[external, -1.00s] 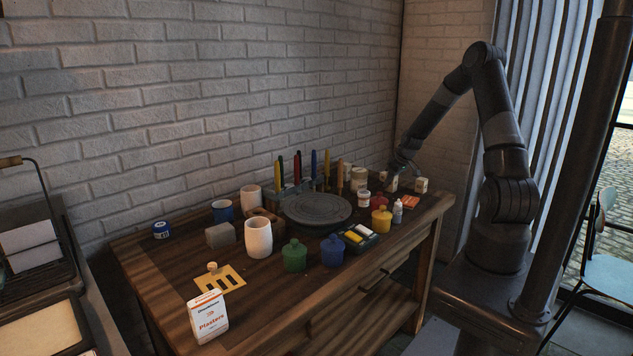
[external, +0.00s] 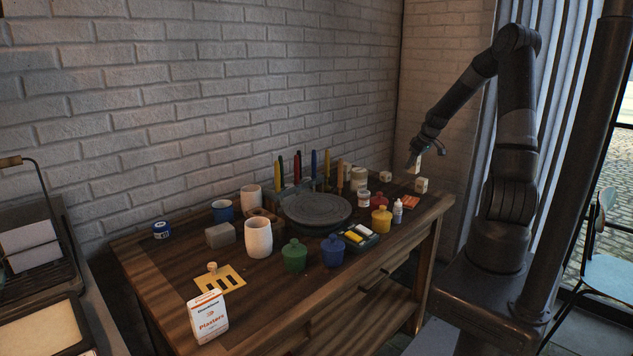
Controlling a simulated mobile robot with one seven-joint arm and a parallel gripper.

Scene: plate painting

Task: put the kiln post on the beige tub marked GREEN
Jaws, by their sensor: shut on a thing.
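My gripper (external: 412,158) is shut on a small cream kiln post (external: 415,165) and holds it in the air above the far right end of the wooden table. A small pale tub (external: 363,199) stands on the table, left of and below my gripper in the picture. It may be the beige tub; its marking is too small to read. A taller cream jar (external: 359,178) stands just behind it. Two other small cream blocks stand on the table, one behind (external: 386,176) and one near the right edge (external: 421,186).
A red tub (external: 378,200), a yellow pot (external: 381,220) and a white bottle (external: 398,211) crowd around the pale tub. The grey wheel (external: 317,208) and upright tools (external: 327,167) are to its left. Green (external: 294,256) and blue (external: 332,251) pots stand in front.

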